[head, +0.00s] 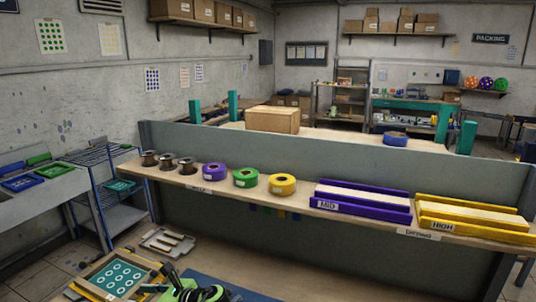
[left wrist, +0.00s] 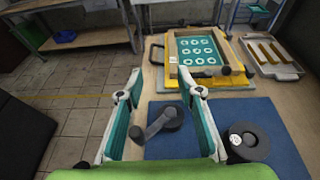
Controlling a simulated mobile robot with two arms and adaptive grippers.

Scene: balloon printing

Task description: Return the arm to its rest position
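My left gripper (left wrist: 160,88) is open in the left wrist view, its two teal-padded fingers spread with nothing gripped between them. Below and between the fingers, a dark tool with a handle and a round base (left wrist: 165,120) rests on or near the blue mat (left wrist: 225,115); contact cannot be told. In the head view, a green and black part (head: 186,291) at the bottom edge looks like my left gripper, mostly cut off. My right gripper is in neither view.
A dark round item (left wrist: 250,140) sits on the mat. A shelf with spools (head: 245,177) and bins (head: 362,207) stands behind. A wire rack (head: 112,175) stands left.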

